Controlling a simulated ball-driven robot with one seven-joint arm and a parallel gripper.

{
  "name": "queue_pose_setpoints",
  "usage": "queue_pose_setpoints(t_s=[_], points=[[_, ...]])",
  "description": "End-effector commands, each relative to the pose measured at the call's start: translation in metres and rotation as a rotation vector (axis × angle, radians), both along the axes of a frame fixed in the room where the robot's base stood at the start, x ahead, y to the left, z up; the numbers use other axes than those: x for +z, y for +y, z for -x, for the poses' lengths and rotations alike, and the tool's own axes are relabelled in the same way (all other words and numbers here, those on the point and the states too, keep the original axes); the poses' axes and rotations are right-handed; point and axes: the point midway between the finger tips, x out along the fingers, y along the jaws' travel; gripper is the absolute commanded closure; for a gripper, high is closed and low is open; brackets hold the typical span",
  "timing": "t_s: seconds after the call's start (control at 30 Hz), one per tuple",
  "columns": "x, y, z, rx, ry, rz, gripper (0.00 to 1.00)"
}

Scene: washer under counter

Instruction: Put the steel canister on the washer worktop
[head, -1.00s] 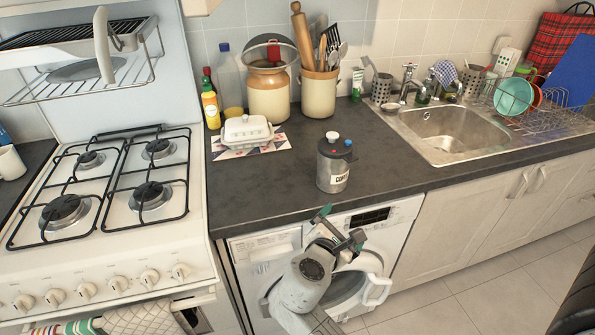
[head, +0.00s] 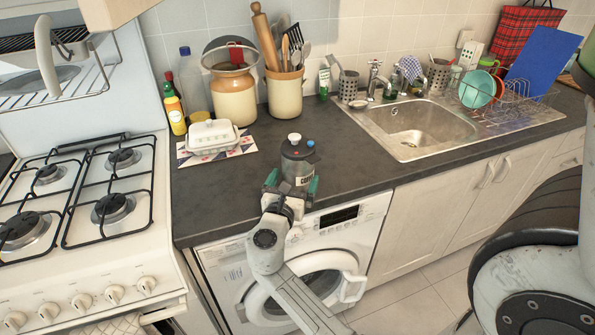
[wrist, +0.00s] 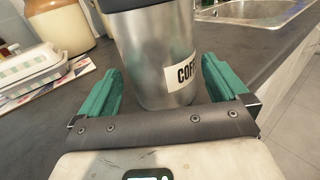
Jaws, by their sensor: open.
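The steel canister (head: 297,163), with a dark lid and a label starting "COF", stands upright on the dark worktop (head: 350,183) above the washer (head: 318,265). In the wrist view the canister (wrist: 155,58) is between the green fingers of my gripper (wrist: 160,92). The fingers are apart, one on each side, with a visible gap at least on the left. My gripper (head: 292,186) in the head view is at the canister's front side, near the counter edge. Its palm hides the canister's lower part in the head view.
A white butter dish (head: 212,137) sits on a patterned mat to the left. A utensil crock (head: 285,92) and a brown-and-cream jar (head: 233,95) stand behind. The sink (head: 415,128) is to the right, the gas hob (head: 85,190) to the left. Bare worktop lies right of the canister.

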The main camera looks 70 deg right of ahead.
Motion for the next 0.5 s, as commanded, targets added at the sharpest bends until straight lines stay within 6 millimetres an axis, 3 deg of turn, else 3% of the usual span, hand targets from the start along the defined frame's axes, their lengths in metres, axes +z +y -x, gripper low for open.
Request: queue_pose_setpoints(t_s=[0.23, 0.5], points=[[0.001, -0.035, -0.002, -0.002, -0.001, 0.0, 0.0], [0.0, -0.042, -0.003, 0.0, -0.001, -0.001, 0.0]])
